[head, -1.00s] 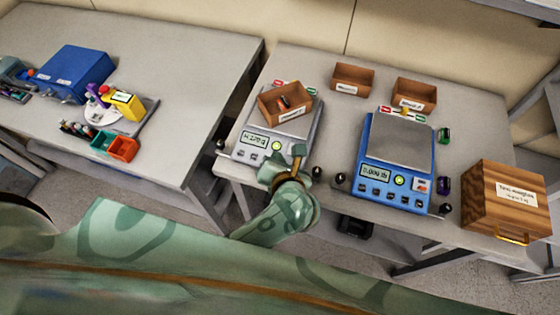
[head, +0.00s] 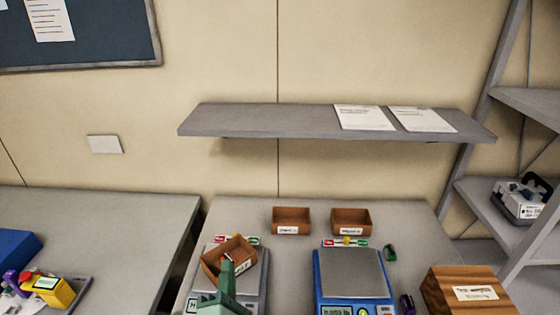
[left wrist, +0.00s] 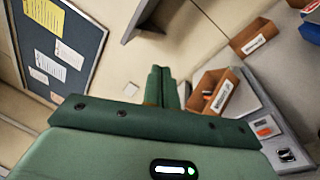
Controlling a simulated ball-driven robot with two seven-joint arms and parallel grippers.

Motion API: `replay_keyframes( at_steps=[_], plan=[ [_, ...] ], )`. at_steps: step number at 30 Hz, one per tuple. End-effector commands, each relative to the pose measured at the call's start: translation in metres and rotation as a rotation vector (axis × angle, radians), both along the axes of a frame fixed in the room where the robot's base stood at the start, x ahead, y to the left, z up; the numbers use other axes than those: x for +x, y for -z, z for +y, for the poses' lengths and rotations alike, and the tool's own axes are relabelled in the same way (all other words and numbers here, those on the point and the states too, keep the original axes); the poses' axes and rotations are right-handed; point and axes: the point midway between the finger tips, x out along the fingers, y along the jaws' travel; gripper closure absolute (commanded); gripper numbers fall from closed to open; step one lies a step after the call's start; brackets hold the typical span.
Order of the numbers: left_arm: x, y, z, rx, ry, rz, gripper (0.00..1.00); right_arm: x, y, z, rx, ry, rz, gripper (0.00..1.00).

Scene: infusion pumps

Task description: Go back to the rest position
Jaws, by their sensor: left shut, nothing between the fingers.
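My left gripper (head: 228,274) is in front of the grey scale in the head view, rising from the bottom edge. Its green fingers are shut with nothing between them; they also show in the left wrist view (left wrist: 160,88). A brown box (head: 213,268) sits tilted on the grey scale (head: 252,285), behind and beside the fingers. In the left wrist view the box (left wrist: 215,92) is to the right of the fingers, apart from them, with small items inside. My right gripper is in neither view.
A blue scale (head: 352,275) stands to the right with an empty plate. Two brown boxes (head: 291,220) (head: 351,221) stand at the table's back. A wooden box (head: 468,291) is at the right. A grey shelf (head: 290,121) with papers juts from the wall above.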

Motion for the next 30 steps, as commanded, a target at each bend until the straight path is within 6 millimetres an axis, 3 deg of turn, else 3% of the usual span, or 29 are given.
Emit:
replay_keyframes(
  at_steps=[2,4,8,11,15,19,25,26,27,30],
  plan=[
    [-0.011,-0.028,-0.015,0.325,0.125,-0.104,1.00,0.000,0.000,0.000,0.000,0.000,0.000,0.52],
    [-0.023,-0.035,-0.031,0.649,0.231,-0.162,1.00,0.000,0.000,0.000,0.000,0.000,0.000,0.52],
    [-0.047,-0.007,-0.041,1.276,0.419,-0.148,1.00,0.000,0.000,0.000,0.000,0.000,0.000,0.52],
    [-0.065,0.035,-0.016,1.726,0.558,-0.027,1.00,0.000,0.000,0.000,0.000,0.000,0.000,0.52],
    [-0.089,0.076,0.048,2.184,0.725,0.230,1.00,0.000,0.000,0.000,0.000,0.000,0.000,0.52],
    [-0.114,0.091,0.110,2.455,0.852,0.493,1.00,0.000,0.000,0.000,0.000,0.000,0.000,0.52],
    [-0.154,0.084,0.191,2.689,1.017,0.903,1.00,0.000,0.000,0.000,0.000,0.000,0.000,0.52],
    [-0.157,0.087,0.198,2.704,1.042,0.945,1.00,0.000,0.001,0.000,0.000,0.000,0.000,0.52],
    [-0.153,0.111,0.191,2.682,1.072,0.910,1.00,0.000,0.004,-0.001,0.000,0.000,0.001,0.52],
    [-0.150,0.158,0.182,2.641,1.134,0.867,1.00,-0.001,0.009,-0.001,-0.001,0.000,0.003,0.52]
  ],
)
